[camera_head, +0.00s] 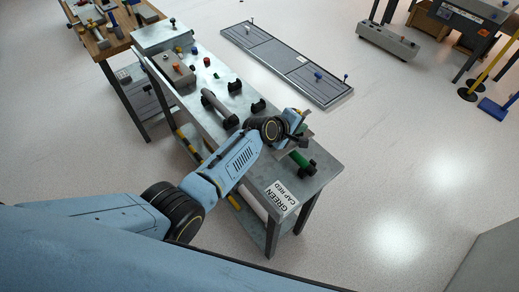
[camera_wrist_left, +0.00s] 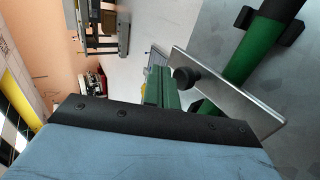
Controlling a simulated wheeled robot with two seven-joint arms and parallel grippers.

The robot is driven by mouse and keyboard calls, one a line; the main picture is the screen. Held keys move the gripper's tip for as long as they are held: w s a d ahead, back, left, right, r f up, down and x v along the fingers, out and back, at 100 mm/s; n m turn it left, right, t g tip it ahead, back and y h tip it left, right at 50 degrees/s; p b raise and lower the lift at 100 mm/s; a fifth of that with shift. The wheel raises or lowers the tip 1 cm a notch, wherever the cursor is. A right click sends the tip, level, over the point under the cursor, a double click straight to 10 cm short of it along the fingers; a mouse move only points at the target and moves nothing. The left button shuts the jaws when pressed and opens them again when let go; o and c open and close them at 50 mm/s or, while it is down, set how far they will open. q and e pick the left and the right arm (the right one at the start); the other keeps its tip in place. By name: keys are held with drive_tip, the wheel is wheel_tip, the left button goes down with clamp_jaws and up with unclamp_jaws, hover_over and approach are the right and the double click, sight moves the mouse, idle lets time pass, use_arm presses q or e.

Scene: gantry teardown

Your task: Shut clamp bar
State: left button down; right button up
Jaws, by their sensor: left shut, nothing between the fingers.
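My left gripper (camera_head: 300,127) is at the near end of the grey bench, beside a green cylinder (camera_head: 301,161) with black ends. The gripper is shut and empty. In the left wrist view a flat metal bar (camera_wrist_left: 235,98) with a black knob (camera_wrist_left: 187,78), seemingly the clamp bar, slants across the green cylinder (camera_wrist_left: 255,50) and hides part of it. I cannot tell whether the gripper touches the bar. In the head view my arm covers part of this area. My right gripper is not in view.
A grey rod (camera_head: 218,108) in black supports, other black cradles (camera_head: 258,106) and a box with a red knob (camera_head: 174,70) are farther along the bench (camera_head: 325,170). A label (camera_head: 282,199) lies at its near corner. A long grey panel (camera_head: 290,65) is on the floor beyond.

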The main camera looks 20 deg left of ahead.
sight(298, 135)
use_arm(q)
wheel_tip(298, 135, up, 5)
drive_tip(key=p, duration=0.4)
drive_tip(key=shift+s+a+f+p, duration=0.1)
drive_tip(key=shift+p, duration=0.25)
wheel_tip(298, 135, up, 9)
drive_tip(key=p, duration=0.1)
drive_tip(key=shift+s+a, duration=0.15)
drive_tip(key=shift+s, duration=0.1)
